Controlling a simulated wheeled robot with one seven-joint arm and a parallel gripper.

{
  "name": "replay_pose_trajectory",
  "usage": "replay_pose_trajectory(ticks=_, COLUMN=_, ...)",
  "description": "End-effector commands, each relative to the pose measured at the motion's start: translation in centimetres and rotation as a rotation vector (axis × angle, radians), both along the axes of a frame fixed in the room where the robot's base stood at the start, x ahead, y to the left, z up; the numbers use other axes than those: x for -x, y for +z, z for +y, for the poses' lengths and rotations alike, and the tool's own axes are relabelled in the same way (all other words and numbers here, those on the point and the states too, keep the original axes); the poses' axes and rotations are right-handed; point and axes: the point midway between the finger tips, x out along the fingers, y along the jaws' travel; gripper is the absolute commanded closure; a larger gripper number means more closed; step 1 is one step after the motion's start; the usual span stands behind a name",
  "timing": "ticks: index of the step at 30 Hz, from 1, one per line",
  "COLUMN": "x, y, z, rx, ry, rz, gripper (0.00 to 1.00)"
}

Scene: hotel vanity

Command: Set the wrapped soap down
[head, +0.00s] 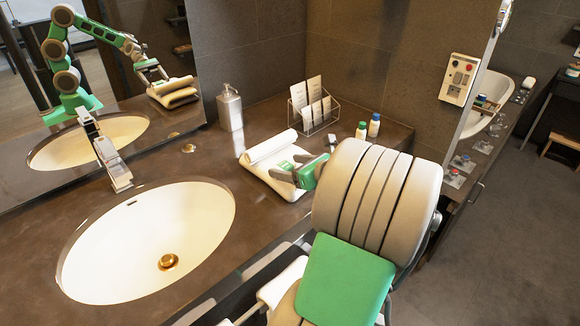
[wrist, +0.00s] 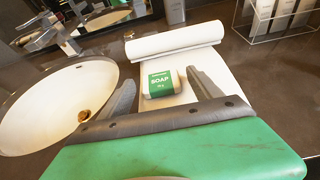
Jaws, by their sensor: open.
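The wrapped soap (wrist: 161,83) is a small pale bar with a green label reading SOAP. It lies on the flat part of a white towel (wrist: 206,66), in front of the towel's rolled end. In the head view the towel (head: 262,173) lies on the counter right of the basin, and the soap's green label (head: 284,166) shows beside my fingers. My gripper (wrist: 164,95) is open, with one finger on each side of the soap and a visible gap to the right finger. In the head view my gripper (head: 298,172) is low over the towel, partly hidden by my arm.
A white oval basin (head: 150,235) with a tap (head: 110,165) is left of the towel. Behind stand a metal dispenser (head: 230,108), a wire rack with cards (head: 313,112) and two small bottles (head: 368,128). A mirror backs the basin.

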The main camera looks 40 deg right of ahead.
Motion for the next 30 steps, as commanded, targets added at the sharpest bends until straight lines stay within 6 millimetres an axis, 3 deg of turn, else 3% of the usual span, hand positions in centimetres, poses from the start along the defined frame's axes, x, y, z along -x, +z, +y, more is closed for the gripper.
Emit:
replay_pose_trajectory(ticks=5, x=1.3, y=0.9, z=-0.2, rx=0.002, ry=-0.005, rz=-0.001, gripper=0.27)
replay_pose_trajectory(ticks=12, x=7.0, y=3.3, z=-0.4, rx=0.003, ry=-0.008, rz=-0.001, gripper=0.27)
replay_pose_trajectory(ticks=18, x=10.4, y=4.6, z=-0.4, rx=0.0, ry=-0.003, rz=0.0, gripper=0.27)
replay_pose_trajectory(ticks=28, x=11.1, y=4.9, z=-0.3, rx=0.001, ry=0.0, rz=0.0, gripper=0.27)
replay_pose_trajectory(ticks=30, x=11.0, y=4.8, z=-0.1, rx=0.008, ry=0.008, rz=0.004, gripper=0.32)
